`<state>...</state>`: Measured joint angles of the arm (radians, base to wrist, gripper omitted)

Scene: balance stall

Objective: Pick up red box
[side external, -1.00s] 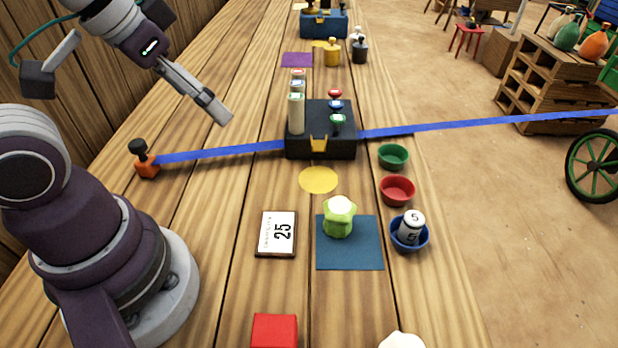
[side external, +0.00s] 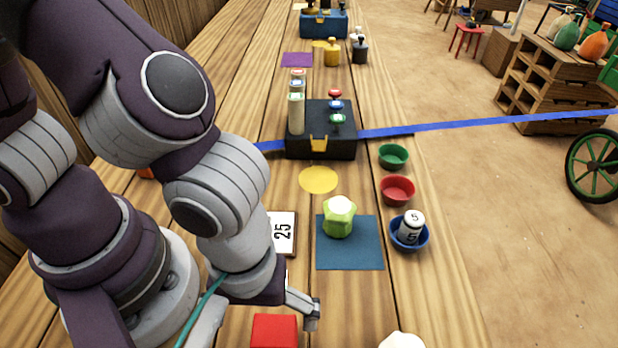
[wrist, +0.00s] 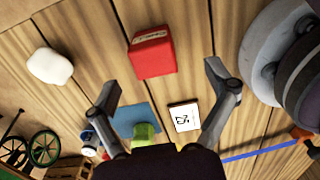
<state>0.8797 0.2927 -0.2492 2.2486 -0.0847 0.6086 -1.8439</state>
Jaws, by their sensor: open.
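The red box (side external: 274,331) sits on the wooden table at the bottom of the side external view, partly cut off by the frame edge. In the wrist view the whole red box (wrist: 152,53) shows, upper centre, beyond the fingertips. My gripper (wrist: 160,82) is open and empty, its two fingers spread to either side of the box's line. In the side external view my gripper (side external: 308,312) is just above and right of the box, apart from it, partly hidden by my wrist.
A white lump (side external: 402,341) lies right of the box. A card marked 25 (side external: 284,232), partly behind my arm, and a blue mat (side external: 349,258) with a green-and-white object (side external: 339,217) lie farther back. Blue (side external: 410,245), red (side external: 397,191) and green (side external: 393,157) bowls line the right edge.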

